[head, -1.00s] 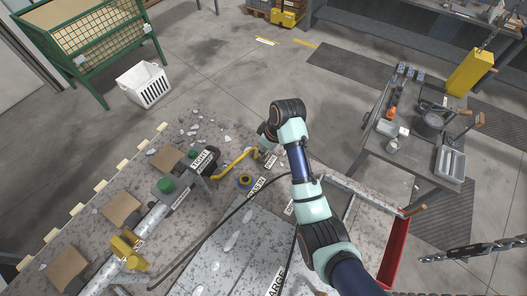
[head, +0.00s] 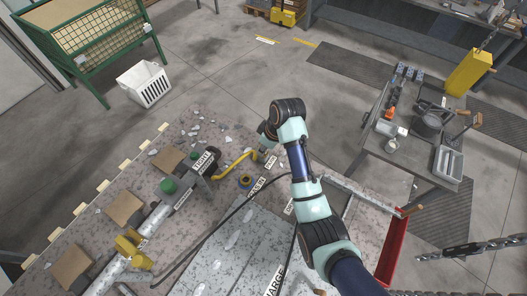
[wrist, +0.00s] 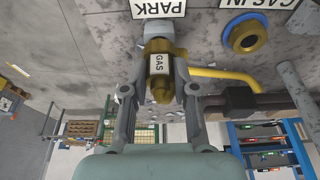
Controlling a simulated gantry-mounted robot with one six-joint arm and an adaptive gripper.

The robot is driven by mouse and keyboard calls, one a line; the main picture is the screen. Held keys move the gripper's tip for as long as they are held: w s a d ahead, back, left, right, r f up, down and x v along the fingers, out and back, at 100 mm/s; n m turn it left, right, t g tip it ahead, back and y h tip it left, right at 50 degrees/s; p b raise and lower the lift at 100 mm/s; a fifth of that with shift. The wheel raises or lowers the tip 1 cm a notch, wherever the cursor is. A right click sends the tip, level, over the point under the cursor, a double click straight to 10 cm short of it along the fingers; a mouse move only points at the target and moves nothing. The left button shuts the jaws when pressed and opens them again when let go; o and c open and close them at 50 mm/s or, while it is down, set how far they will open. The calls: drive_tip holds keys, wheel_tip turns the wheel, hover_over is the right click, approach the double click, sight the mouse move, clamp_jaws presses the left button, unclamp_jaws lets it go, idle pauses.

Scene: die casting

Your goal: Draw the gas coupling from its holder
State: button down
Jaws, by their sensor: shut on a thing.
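In the wrist view my gripper (wrist: 157,88) is shut on the gas coupling (wrist: 158,47), a brass piece with a white GAS tag. Its fingers lie on both sides of the coupling. The coupling's far end meets a grey cylindrical piece (wrist: 155,29) just below the PARK sign (wrist: 158,8), apparently the holder. I cannot tell how deep the coupling sits in it. In the head view my gripper (head: 263,151) is at the PARK sign (head: 270,161), and my wrist largely hides the coupling. A yellow hose (head: 234,162) curves away to the left.
The GAS IN port (head: 245,181), brass with a blue ring, is close beside; it also shows in the wrist view (wrist: 246,37). A black box labelled TIGHT (head: 204,163) and a green knob (head: 168,186) stand to the left. A dark cable (head: 222,219) crosses the grey surface.

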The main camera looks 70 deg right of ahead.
drive_tip(key=shift+r, duration=0.1)
drive_tip(key=shift+r+p, duration=1.35)
drive_tip(key=shift+p, duration=0.1)
drive_tip(key=shift+f, duration=0.1)
